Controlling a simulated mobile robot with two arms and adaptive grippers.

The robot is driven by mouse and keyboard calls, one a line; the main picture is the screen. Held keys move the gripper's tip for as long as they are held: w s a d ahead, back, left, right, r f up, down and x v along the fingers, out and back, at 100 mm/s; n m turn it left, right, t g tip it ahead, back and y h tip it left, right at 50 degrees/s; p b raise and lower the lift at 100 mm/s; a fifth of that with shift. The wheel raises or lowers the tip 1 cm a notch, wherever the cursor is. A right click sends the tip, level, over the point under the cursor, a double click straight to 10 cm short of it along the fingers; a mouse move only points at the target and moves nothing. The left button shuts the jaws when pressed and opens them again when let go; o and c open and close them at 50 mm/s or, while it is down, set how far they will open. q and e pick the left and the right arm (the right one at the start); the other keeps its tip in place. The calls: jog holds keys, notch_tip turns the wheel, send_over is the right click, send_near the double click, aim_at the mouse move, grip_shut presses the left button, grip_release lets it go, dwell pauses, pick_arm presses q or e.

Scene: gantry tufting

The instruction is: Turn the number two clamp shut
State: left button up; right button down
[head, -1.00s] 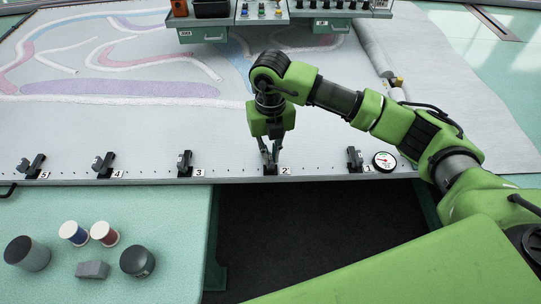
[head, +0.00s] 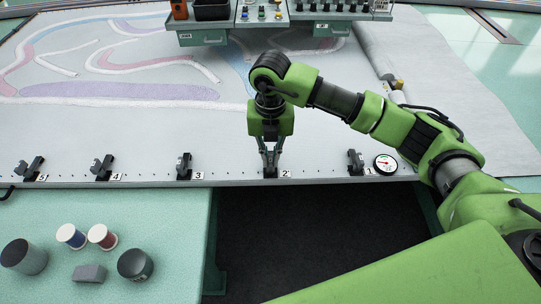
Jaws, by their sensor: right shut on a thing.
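The number two clamp (head: 270,173) is a small black clamp on the front edge of the frame, beside a white label marked 2 (head: 285,174). My right gripper (head: 270,167) points straight down over it, its fingers shut on the clamp's upper part. The fingers hide most of the clamp, so I cannot tell its handle angle. My left gripper is not in view.
Clamp 3 (head: 184,167) stands to the left and clamp 1 (head: 355,162) to the right, with a round dial gauge (head: 386,163) beside it. Spools (head: 102,237) and dark pots sit on the green table (head: 165,215). Stretched cloth (head: 130,130) lies behind the clamps.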

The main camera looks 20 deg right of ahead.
aim_at(270, 160)
jog(key=c, duration=2.1)
grip_release()
jog(key=shift+w+r, duration=0.1)
jog(key=shift+c, duration=0.2)
notch_tip(270, 160, up, 12)
